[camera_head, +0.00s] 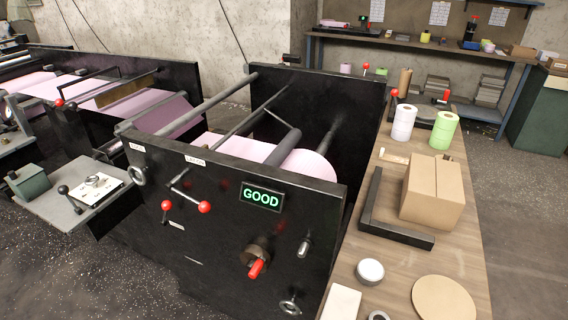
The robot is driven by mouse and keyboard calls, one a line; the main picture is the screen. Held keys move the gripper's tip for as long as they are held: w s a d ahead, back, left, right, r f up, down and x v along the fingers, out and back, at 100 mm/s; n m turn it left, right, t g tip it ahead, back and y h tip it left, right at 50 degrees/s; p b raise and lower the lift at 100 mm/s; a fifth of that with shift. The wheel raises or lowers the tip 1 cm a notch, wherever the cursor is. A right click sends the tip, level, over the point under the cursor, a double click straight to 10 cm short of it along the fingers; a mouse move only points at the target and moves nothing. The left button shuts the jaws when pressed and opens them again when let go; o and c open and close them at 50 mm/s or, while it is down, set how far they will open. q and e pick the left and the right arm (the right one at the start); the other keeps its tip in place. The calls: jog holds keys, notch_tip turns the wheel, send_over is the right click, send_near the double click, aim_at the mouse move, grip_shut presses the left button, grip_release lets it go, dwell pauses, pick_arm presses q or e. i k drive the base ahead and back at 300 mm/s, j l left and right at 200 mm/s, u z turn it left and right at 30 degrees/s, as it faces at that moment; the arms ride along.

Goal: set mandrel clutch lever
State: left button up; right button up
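A black machine side panel (210,245) fills the middle of the view. On its lower right is a round brownish hub (254,249) with a short red-handled lever (256,268) pointing down; this may be the mandrel clutch lever. Higher on the left are a lever with a red ball knob (204,207) slanting down to the right and a smaller one with a red knob (166,205). The small labels are too small to read. A green lit display (262,196) reads GOOD. A pink roll (306,164) sits behind the panel. Neither of my grippers is in view.
A wooden table (465,240) at right holds a cardboard box (433,190), a black angle bar (398,232), a white roll (403,122), a green roll (443,130) and a round disc (443,299). A grey side shelf (60,213) stands left. Dark floor is open at front left.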

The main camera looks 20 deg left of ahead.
aim_at(167, 204)
jog(key=u, duration=1.45)
